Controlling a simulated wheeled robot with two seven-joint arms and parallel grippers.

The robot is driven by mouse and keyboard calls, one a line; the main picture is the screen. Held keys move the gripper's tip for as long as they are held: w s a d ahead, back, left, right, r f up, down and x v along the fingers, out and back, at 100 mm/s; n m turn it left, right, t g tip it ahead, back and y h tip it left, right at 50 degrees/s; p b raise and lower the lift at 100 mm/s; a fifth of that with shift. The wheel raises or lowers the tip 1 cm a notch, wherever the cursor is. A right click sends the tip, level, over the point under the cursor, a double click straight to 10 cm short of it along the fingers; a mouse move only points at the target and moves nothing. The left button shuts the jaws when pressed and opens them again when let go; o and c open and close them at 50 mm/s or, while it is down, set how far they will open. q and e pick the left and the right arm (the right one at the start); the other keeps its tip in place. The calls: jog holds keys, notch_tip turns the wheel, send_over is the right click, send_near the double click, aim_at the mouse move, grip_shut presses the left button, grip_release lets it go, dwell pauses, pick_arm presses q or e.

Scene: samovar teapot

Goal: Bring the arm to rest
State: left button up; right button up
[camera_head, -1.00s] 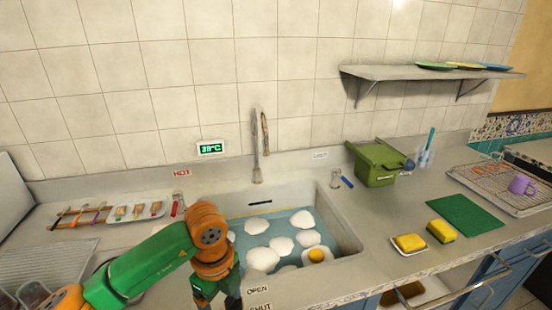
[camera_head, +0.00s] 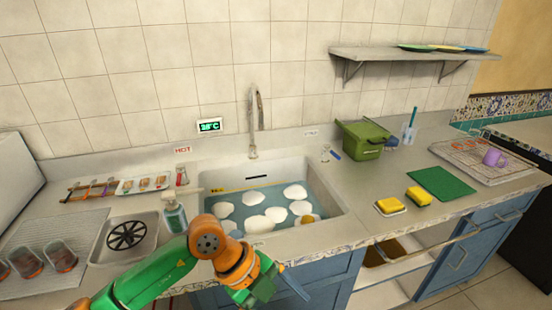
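My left arm, green and orange, comes in from the lower left. Its wrist and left gripper (camera_head: 262,290) are low in front of the sink (camera_head: 330,208), over the blue cabinet front. The gripper's fingers are small and seen edge-on, so I cannot tell whether they are open or shut. No held object is clear. My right arm and gripper are out of view. The sink holds blue water with white foam (camera_head: 257,224) and a yellowish thing (camera_head: 306,220) partly among the foam.
A soap bottle (camera_head: 175,217) stands left of the sink, close behind my arm. Glasses (camera_head: 60,256) stand on the left drainboard. Two yellow sponges (camera_head: 418,196), a green mat (camera_head: 442,183) and a green bin (camera_head: 365,140) are at right. A lower cabinet (camera_head: 385,265) is open.

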pick_arm(q)
jog(key=s+d+r+m+h, duration=0.1)
jog(key=s+d+r+h, duration=0.3)
jog(key=d+r+h, duration=0.6)
jog(key=w+a+r+n+t+h, duration=0.3)
jog(key=w+a+r+n+t, duration=0.75)
jog(key=t, duration=0.55)
jog(key=w+a+f+n+t+y, duration=0.35)
jog(key=a+n+t+y, duration=0.2)
jog(key=n+y, duration=0.55)
jog(key=s+a+f+n+g+y, duration=0.1)
jog(key=a+f+n+g+y, duration=0.15)
jog(key=a+f+y, duration=0.35)
jog(key=a+f+n+g+y, duration=0.1)
jog(key=a+f+n+y, duration=0.2)
jog(key=f, duration=0.5)
jog(key=s+a+f+g, duration=0.2)
jog(key=s+f+g, duration=0.5)
jog(key=s+f, duration=0.3)
jog(key=s+a+f+g, duration=0.2)
jog(key=s+f+g, duration=0.45)
jog(key=s, duration=0.55)
notch_tip(320, 180, down, 17)
jog(key=s, duration=0.1)
jog(key=s+a+f+m+g, duration=0.1)
jog(key=s+f+g, duration=0.1)
jog(key=s+f, duration=0.8)
jog(key=shift+s+a+f, duration=0.35)
jog(key=shift+s+f, duration=0.05)
jog(key=shift+s, duration=0.75)
